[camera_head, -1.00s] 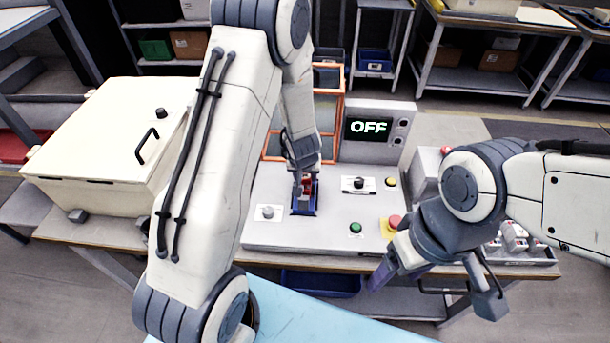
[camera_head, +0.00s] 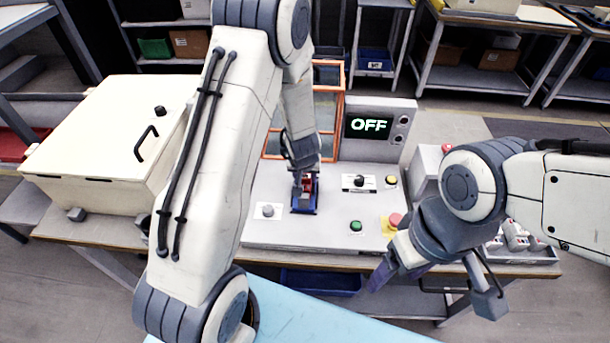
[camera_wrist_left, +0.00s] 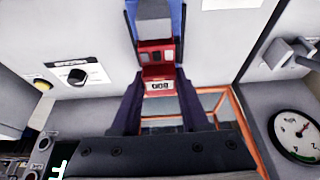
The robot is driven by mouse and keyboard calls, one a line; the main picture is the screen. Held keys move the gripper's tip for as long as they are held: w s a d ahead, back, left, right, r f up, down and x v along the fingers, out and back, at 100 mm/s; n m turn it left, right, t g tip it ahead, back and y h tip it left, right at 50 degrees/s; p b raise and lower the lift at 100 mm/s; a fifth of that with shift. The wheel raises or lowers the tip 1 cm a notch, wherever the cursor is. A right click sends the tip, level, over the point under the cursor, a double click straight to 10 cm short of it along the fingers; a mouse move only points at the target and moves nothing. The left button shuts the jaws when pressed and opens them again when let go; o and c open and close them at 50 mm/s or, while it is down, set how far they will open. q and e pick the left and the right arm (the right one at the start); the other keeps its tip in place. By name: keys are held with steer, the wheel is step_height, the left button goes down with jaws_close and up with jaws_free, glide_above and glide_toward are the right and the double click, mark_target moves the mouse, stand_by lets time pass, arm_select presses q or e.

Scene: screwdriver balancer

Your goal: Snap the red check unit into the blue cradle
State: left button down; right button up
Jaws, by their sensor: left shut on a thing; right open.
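The red check unit (camera_wrist_left: 157,62) shows in the left wrist view with a small numeric readout, between the fingers of my left gripper (camera_wrist_left: 158,98). In the head view the red check unit (camera_head: 307,184) is small and partly hidden by my left gripper (camera_head: 302,178). My left gripper is shut on it from above. The blue cradle (camera_head: 305,208) stands on the grey panel around the unit; its blue walls (camera_wrist_left: 179,22) show on both sides in the wrist view. How deep the unit sits I cannot tell. My right gripper (camera_head: 372,282) is open and empty at the bench's front edge.
A display reading OFF (camera_head: 368,126) stands behind the panel. A black knob (camera_head: 360,182), a green button (camera_head: 356,226) and a red button (camera_head: 395,219) are right of the cradle. An orange frame (camera_head: 329,105) stands behind it. A cream lidded box (camera_head: 110,140) is at left.

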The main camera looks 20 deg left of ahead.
arm_select(q)
steer(key=shift+f+b, duration=0.3)
steer(key=shift+w, duration=0.1)
stand_by(0.7)
steer(key=shift+c, duration=1.6)
jaws_free()
steer(key=p+v, duration=0.5)
steer(key=v, duration=0.5)
steer(key=shift+s+r+p, duration=0.2)
steer(key=shift+p, duration=0.15)
